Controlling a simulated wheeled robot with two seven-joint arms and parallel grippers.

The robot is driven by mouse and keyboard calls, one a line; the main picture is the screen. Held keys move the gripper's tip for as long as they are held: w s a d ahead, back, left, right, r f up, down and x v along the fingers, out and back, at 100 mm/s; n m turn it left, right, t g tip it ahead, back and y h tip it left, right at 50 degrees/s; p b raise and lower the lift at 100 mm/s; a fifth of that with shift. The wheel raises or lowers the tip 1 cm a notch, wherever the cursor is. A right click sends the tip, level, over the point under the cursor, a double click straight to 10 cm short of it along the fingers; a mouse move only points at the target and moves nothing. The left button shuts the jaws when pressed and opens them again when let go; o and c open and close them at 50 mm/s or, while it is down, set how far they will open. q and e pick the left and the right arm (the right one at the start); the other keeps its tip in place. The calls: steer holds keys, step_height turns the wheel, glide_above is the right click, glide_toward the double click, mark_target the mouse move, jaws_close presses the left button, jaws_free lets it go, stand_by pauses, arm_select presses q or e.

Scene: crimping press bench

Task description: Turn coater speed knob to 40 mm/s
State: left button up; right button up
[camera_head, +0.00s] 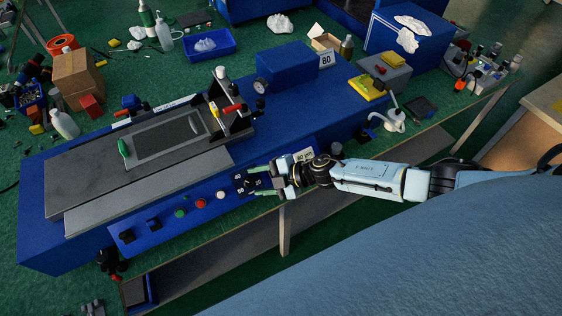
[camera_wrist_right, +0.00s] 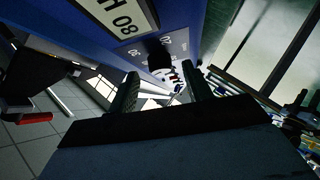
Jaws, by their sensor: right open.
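The coater (camera_head: 60,240) is a long blue machine with a grey bed. The speed knob (camera_head: 250,186) is small and black on a dark dial plate with white numbers, at the right of the sloped front panel. My right gripper (camera_head: 277,178) is open just right of the dial and partly covers that area. In the right wrist view the black knob (camera_wrist_right: 158,52) shows ahead of my open fingers (camera_wrist_right: 162,88), apart from them, with nothing held. Where the knob's pointer stands cannot be made out. My left gripper is not in view.
Left of the dial are white (camera_head: 221,195), red (camera_head: 200,203) and green (camera_head: 179,213) buttons and black switches. A white label (camera_head: 303,155) sits on the panel near my right wrist; it shows large in the wrist view (camera_wrist_right: 118,14).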

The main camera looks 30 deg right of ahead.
steer(key=v, duration=1.1)
steer(key=shift+s+d+r, duration=0.15)
steer(key=shift+s+d, duration=0.05)
steer(key=shift+d, duration=0.1)
